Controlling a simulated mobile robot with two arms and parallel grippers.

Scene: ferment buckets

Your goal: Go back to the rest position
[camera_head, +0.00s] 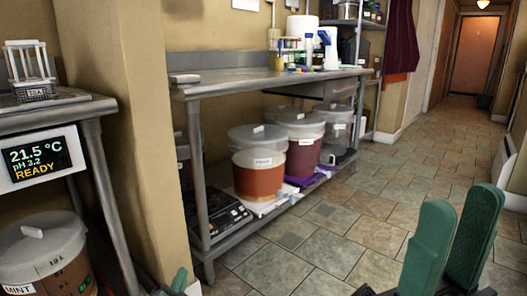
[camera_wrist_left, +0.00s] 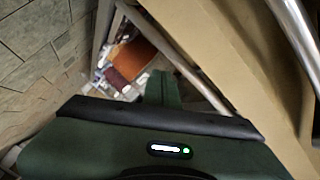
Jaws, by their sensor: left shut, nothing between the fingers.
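My left gripper (camera_head: 180,280) shows only as a green fingertip at the bottom edge of the head view, in front of the yellow wall corner. In the left wrist view its green fingers (camera_wrist_left: 163,88) are together and empty, pointing toward the shelf area. My right gripper (camera_head: 452,240) is at the lower right of the head view, above the tiled floor. Its two green fingers stand upright with a gap between them and nothing held.
A steel table (camera_head: 270,82) holds bottles and a paper roll. Its lower shelf carries lidded buckets (camera_head: 258,177) and a black hotplate (camera_head: 218,213). At left, a display (camera_head: 38,158) reads 21.5 °C, pH 3.2, READY, above another bucket (camera_head: 45,262). Tiled floor (camera_head: 345,225) is clear toward the corridor.

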